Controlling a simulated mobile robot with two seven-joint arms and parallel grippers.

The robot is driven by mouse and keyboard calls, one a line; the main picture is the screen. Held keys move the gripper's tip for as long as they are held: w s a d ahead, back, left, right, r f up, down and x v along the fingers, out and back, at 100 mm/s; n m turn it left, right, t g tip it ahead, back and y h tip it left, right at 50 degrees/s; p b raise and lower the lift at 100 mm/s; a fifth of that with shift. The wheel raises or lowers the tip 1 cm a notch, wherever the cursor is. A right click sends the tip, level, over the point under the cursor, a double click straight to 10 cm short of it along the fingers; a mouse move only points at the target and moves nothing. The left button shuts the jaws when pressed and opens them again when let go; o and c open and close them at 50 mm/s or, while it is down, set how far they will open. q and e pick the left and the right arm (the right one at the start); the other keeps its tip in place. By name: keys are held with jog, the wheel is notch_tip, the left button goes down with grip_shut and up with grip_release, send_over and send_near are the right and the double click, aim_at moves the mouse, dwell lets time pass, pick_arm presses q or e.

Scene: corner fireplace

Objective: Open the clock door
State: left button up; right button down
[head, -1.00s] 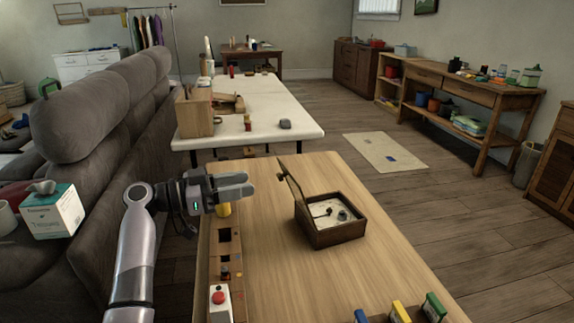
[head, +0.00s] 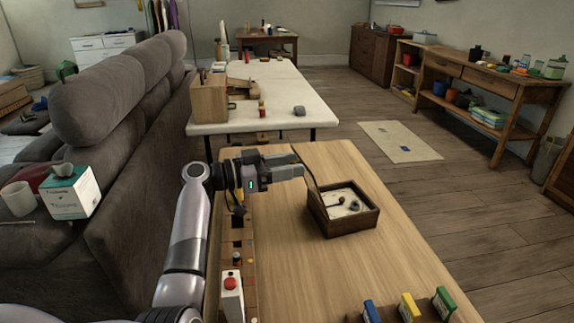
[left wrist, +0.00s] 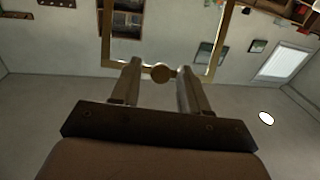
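The clock is an open dark wooden box (head: 318,218) lying on its back on the near table, its pale dial and dark hands facing up. Its thin framed door (head: 311,181) stands raised on the left side, seen nearly edge-on. My left gripper (head: 301,164) is at the door's upper part. In the left wrist view, the door frame (left wrist: 106,40) is ahead, with a round knob (left wrist: 160,73) between my two spread fingertips (left wrist: 158,76). Gaps show on both sides of the knob. My right gripper is out of view.
The near wooden table (head: 290,260) also holds a red-button box (head: 231,298) and a strip of small parts along its left edge. Coloured blocks (head: 409,306) stand in front. A sofa (head: 130,150) is left; a white table (head: 285,95) is behind.

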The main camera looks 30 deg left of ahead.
aim_at(299, 158)
pick_arm(q)
grip_shut()
jog(key=shift+w+d+r+g+y+p, duration=0.5)
jog(key=shift+w+d+r+p, duration=0.05)
jog(key=shift+w+r+p, duration=0.1)
jog(key=shift+w+d+g+y+p, duration=0.35)
jog(key=shift+w+d+g+y, duration=0.05)
jog(key=shift+g+y, duration=0.1)
jog(key=shift+o, duration=0.3)
grip_release()
jog(key=v, duration=0.7)
jog(key=shift+s+a, duration=0.1)
